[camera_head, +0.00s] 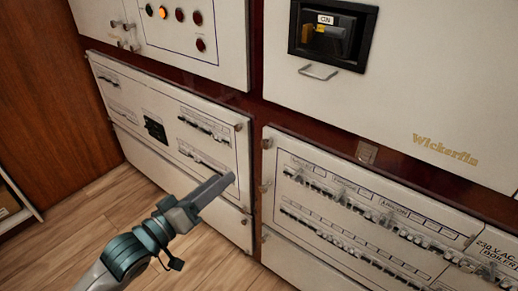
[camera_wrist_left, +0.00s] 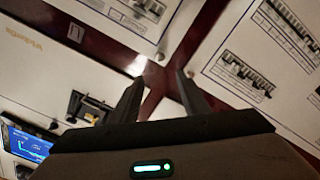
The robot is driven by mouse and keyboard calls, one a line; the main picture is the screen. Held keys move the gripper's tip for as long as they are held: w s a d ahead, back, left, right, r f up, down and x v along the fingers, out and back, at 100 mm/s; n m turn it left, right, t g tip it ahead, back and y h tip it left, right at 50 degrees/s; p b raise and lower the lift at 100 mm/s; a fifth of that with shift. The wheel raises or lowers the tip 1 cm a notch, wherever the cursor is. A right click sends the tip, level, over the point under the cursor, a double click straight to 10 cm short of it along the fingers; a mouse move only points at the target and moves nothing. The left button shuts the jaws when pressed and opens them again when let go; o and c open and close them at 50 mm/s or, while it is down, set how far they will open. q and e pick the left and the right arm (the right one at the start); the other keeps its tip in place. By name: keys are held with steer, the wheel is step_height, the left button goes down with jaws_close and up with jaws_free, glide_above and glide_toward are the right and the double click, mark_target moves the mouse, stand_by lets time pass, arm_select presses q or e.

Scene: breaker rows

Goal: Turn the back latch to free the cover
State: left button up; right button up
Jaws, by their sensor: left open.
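My left gripper (camera_head: 228,182) reaches up from the bottom left in the head view, in front of the lower left breaker cover (camera_head: 168,125). In the left wrist view its two fingers (camera_wrist_left: 158,78) stand apart with nothing between them. Small latches sit at the cover edges: one at the left cover's upper right corner (camera_head: 239,127), and two on the left edge of the lower right cover, an upper latch (camera_head: 267,143) and a lower latch (camera_head: 265,187). The fingers appear clear of these latches. I cannot tell which is the back latch. My right gripper is not in view.
Both covers carry rows of breakers (camera_head: 350,205). Above are a panel with indicator lamps (camera_head: 163,12) and a large white panel with an ON switch (camera_head: 326,35) and a wire handle (camera_head: 318,72). Dark red frame strips separate the panels. Wooden floor (camera_head: 75,225) is clear at the left.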

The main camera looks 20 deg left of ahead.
mark_target(264, 145)
arm_select(q)
steer(key=x, duration=1.6)
jaws_close()
